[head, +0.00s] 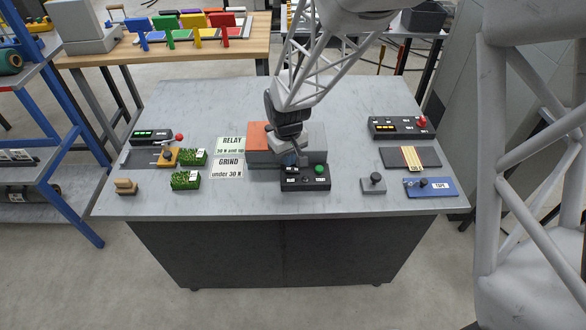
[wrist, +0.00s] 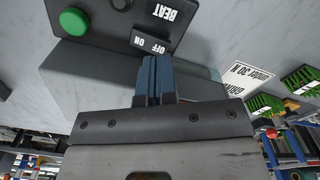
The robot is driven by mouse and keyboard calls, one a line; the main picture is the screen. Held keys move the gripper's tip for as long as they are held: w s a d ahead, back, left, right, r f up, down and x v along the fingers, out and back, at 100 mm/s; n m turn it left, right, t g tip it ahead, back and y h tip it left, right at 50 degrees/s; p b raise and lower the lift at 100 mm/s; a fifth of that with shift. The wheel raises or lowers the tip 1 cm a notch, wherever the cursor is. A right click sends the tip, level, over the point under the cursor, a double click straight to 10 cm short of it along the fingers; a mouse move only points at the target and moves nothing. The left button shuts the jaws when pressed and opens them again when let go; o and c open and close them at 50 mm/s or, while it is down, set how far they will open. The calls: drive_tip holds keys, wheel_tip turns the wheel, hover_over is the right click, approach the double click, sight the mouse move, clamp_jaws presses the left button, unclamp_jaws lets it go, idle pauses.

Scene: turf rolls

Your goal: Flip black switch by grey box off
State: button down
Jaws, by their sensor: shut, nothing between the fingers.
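A black control box (head: 305,184) stands in front of a grey box (head: 318,140) near the table's front middle. It carries a green button (head: 319,169) on its right and white labels. In the wrist view the black box (wrist: 95,45) shows the labels "OFF ON" and "BEAT", the green button (wrist: 74,21) and a dark knob-like part at the top edge. My gripper (head: 290,160) is shut and empty, its blue fingertips (wrist: 153,65) right by the OFF/ON label.
A reddish-orange block (head: 258,142) adjoins the grey box. Signs (head: 229,146), green turf pieces (head: 186,180) and a black unit with a red knob (head: 150,137) lie left. Another black unit (head: 400,128), a blue plate (head: 440,188) and a grey knob block (head: 373,186) stand right.

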drive_tip(key=shift+f, duration=1.3)
idle(1.4)
drive_tip(key=shift+r, duration=3.5)
